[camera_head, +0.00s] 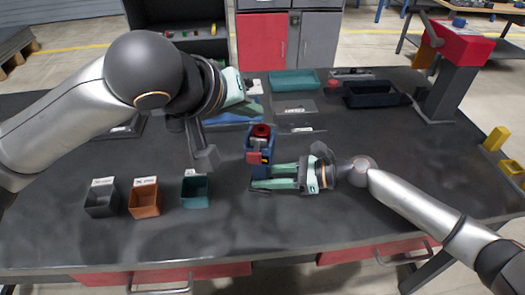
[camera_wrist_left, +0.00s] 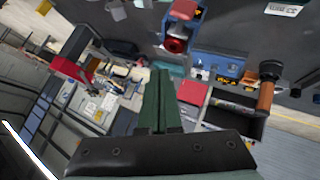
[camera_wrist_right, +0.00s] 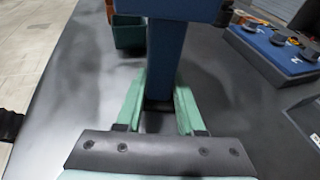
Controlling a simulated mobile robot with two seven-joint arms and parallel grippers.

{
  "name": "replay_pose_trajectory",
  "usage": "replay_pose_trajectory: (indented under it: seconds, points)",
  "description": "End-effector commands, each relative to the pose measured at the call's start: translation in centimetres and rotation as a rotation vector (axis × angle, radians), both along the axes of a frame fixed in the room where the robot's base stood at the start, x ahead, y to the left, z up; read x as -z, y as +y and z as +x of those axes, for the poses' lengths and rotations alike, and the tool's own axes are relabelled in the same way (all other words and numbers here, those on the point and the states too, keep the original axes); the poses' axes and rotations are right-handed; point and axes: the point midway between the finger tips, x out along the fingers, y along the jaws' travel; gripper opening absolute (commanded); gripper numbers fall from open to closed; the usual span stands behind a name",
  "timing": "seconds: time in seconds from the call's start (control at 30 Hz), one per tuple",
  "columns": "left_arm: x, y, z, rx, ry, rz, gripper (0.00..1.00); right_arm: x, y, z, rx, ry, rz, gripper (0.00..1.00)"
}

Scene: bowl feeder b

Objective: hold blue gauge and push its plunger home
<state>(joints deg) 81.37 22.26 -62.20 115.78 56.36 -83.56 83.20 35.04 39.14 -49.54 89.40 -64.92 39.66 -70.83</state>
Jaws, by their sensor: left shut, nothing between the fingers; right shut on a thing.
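The blue gauge (camera_head: 262,155) stands on the dark table, with a red round plunger (camera_head: 261,130) sticking up at its top. My right gripper (camera_head: 275,177) is shut on its lower body from the right. In the right wrist view the blue body (camera_wrist_right: 165,60) sits between the green fingers (camera_wrist_right: 160,95). My left gripper (camera_head: 236,92) is shut and empty, up and left of the gauge. In the left wrist view its closed fingers (camera_wrist_left: 160,75) are apart from the red plunger (camera_wrist_left: 176,44). How far the plunger is out cannot be told.
Grey (camera_head: 102,200), orange (camera_head: 145,199) and teal (camera_head: 195,191) bins stand at the front left. A teal tray (camera_head: 294,80) and a dark blue tray (camera_head: 371,95) lie at the back. A red-topped machine (camera_head: 455,60) stands back right. The table's front right is clear.

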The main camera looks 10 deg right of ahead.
Motion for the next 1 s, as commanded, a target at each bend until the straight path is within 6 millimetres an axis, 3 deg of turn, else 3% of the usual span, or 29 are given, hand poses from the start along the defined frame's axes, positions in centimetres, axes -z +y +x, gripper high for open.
replay_pose_trajectory:
  seconds: [0.1, 0.2, 0.4, 0.57, 1.0]
  points:
    - [2.9, -0.7, -4.6, 0.085, 0.079, 0.170, 0.00, 0.0, 0.0, 0.0, 0.001, 0.000, 0.000, 0.00]
    - [5.2, 0.1, -7.6, 0.126, 0.140, 0.308, 0.00, 0.0, 0.0, 0.0, 0.001, 0.000, 0.000, 0.00]
    - [7.7, 2.1, -10.9, 0.156, 0.210, 0.491, 0.00, 0.0, 0.0, 0.0, 0.000, 0.000, 0.001, 0.00]
    - [8.2, 2.6, -11.0, 0.157, 0.227, 0.531, 0.00, 0.0, 0.0, 0.0, 0.000, 0.000, 0.001, 0.00]
    - [8.2, 1.2, -6.5, 0.156, 0.229, 0.528, 0.00, 0.0, 0.0, 0.0, 0.000, 0.000, 0.001, 0.00]
